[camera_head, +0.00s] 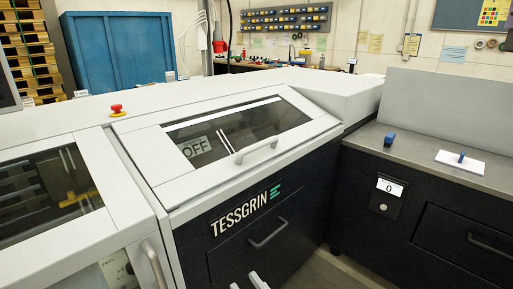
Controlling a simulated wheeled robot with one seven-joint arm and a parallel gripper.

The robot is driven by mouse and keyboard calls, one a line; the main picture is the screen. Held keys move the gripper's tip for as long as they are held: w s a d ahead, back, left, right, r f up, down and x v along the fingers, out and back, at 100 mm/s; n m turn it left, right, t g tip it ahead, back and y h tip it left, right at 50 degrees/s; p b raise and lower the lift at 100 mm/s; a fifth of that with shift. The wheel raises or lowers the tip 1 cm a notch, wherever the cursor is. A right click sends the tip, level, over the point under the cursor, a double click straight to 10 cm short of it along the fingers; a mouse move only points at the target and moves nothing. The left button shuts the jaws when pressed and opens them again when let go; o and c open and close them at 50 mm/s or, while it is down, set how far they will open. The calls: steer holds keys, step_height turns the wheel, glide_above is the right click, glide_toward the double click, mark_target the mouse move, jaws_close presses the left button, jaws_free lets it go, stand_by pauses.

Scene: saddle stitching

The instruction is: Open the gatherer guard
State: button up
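A white sloped guard (178,163) with a dark window sits on the machine in the middle. It lies flat and looks closed. Its light bar handle (257,150) runs along the lower edge at the right. An "OFF" sign (196,147) shows at the window. A second white guard (92,173) with a dark window is at the left, also down; no label shows which is the gatherer guard. My gripper (246,283) shows only as two pale fingertips at the bottom edge, apart and empty, in front of the dark panel and below the handles. The rest of it is out of frame.
A red emergency button (117,110) stands on the machine top. A dark panel below the middle guard has a drawer handle (269,233). Floor shows at lower middle.

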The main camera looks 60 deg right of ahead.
mark_target(261, 146)
steer(key=w+d+r+n+g+h, duration=0.15)
steer(key=w+d+r, duration=0.3)
steer(key=d, duration=0.55)
steer(key=w+d+r+n+h, duration=0.25)
steer(key=w+d+r, duration=0.2)
steer(key=d, duration=0.45)
steer(key=w+d+r+n+h, duration=0.15)
steer(key=w+d+r, duration=0.35)
steer(key=d, duration=0.5)
steer(key=w+d+f+n+g+y, duration=0.1)
steer(key=d+n, duration=0.2)
steer(key=w+d+f+n+g+y, duration=0.1)
steer(key=d+n, duration=0.2)
steer(key=n, duration=0.1)
steer(key=w+d+f+n+g+y+p, duration=0.1)
steer(key=d+n, duration=0.2)
steer(key=shift+w+f+n+g+y, duration=0.15)
steer(key=shift+f+n+g+y, duration=0.1)
steer(key=shift+n+g+y, duration=0.1)
steer(key=shift+p+x, duration=0.35)
steer(key=shift+x, duration=3.4)
steer(key=shift+c, duration=0.4)
jaws_close()
